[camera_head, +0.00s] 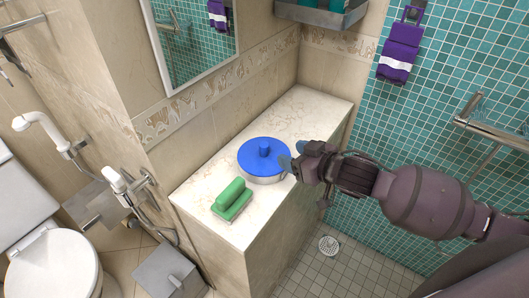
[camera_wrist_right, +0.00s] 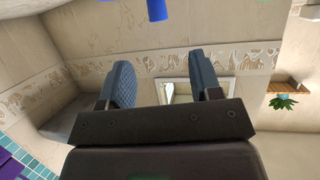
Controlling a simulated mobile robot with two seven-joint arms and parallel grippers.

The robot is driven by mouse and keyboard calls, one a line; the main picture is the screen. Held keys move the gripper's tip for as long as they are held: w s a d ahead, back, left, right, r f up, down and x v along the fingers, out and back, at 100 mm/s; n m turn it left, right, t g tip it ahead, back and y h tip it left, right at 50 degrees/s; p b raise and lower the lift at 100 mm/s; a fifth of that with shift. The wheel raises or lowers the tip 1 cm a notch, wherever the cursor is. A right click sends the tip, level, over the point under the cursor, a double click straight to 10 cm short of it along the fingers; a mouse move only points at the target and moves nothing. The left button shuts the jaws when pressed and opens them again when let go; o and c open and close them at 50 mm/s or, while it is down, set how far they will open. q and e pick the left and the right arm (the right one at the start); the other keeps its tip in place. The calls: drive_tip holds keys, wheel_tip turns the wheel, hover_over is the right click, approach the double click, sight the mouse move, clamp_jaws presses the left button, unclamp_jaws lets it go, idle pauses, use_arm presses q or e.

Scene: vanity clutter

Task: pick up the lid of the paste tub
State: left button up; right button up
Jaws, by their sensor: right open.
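The paste tub (camera_head: 262,179) is a pale, low round tub standing on the counter. Its blue lid (camera_head: 252,165) sits on top, with a blue knob (camera_head: 264,149) in the middle. The knob also shows at the top edge of the right wrist view (camera_wrist_right: 157,10). My right gripper (camera_head: 293,155) is open and empty, close beside the lid's right side in the head view. Its two blue-grey fingers stand apart in the wrist view (camera_wrist_right: 163,82). I cannot tell whether a finger touches the lid. My left gripper is not in view.
A green brush-like block (camera_head: 232,199) lies left and in front of the tub on the pale marble counter (camera_head: 305,112). The counter behind the tub is clear. A mirror (camera_head: 195,45) and a shelf (camera_head: 320,14) are on the walls. A toilet (camera_head: 50,265) stands at lower left.

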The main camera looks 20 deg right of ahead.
sight(266, 145)
drive_tip(key=x, duration=0.5)
drive_tip(key=shift+w+a, duration=0.1)
drive_tip(key=shift+w, duration=0.1)
drive_tip(key=shift+x, duration=2.6)
drive_tip(key=shift+f, duration=0.2)
drive_tip(key=c, duration=1)
